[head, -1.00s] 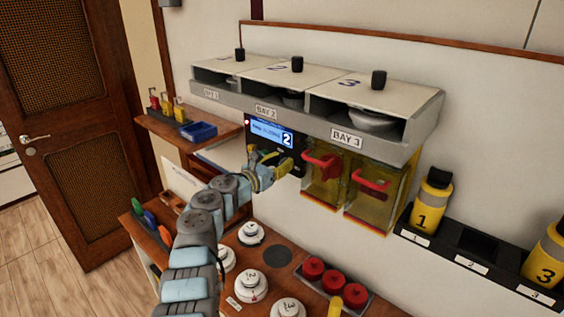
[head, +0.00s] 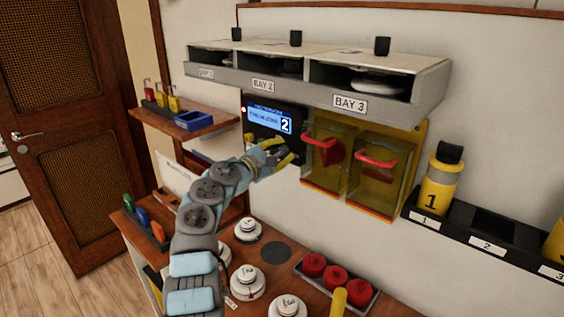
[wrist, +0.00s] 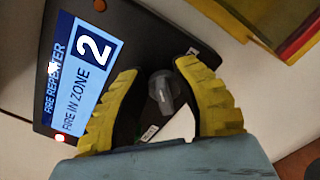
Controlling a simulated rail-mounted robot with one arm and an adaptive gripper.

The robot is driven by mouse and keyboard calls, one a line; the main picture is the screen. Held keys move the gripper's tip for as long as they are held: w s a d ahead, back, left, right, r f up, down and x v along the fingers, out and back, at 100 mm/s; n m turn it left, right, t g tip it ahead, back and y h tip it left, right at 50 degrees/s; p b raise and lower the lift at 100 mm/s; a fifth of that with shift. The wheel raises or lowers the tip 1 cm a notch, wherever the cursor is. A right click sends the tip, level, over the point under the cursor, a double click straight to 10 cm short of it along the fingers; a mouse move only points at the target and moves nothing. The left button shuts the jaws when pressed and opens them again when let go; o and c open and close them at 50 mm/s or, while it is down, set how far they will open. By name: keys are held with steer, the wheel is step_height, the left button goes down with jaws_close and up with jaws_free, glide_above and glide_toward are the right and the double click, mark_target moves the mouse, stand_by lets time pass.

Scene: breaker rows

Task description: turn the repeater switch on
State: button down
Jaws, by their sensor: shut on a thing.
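The fire repeater (head: 270,122) is a black wall panel with a lit blue display showing a large 2. It fills the upper left of the wrist view (wrist: 125,30), where the display reads "FIRE IN ZONE". The repeater switch (wrist: 163,92) is a dark grey rotary knob on its face, with a small white label beside it. My gripper (wrist: 158,72) has its two yellow ridged fingers on either side of the knob and is shut on it. In the head view my gripper (head: 285,152) is at the panel's lower part and hides the knob.
Yellow clear boxes with red handles (head: 360,165) hang just right of the panel. A grey three-bay shelf (head: 310,85) juts out above. Below, a wooden counter (head: 213,252) carries white round detectors and a tray of red caps (head: 335,278).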

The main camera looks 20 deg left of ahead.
steer(key=m+b, duration=0.3)
steer(key=f+m+b, duration=0.1)
steer(key=m+b, duration=0.2)
steer(key=b, duration=0.1)
steer(key=m+b, duration=0.3)
steer(key=shift+d+f+b, duration=0.25)
steer(key=shift+f+b, duration=0.05)
steer(key=shift+m, duration=0.3)
steer(key=c, duration=1.1)
jaws_free()
steer(key=shift+r, duration=0.1)
steer(key=shift+s+r, duration=0.1)
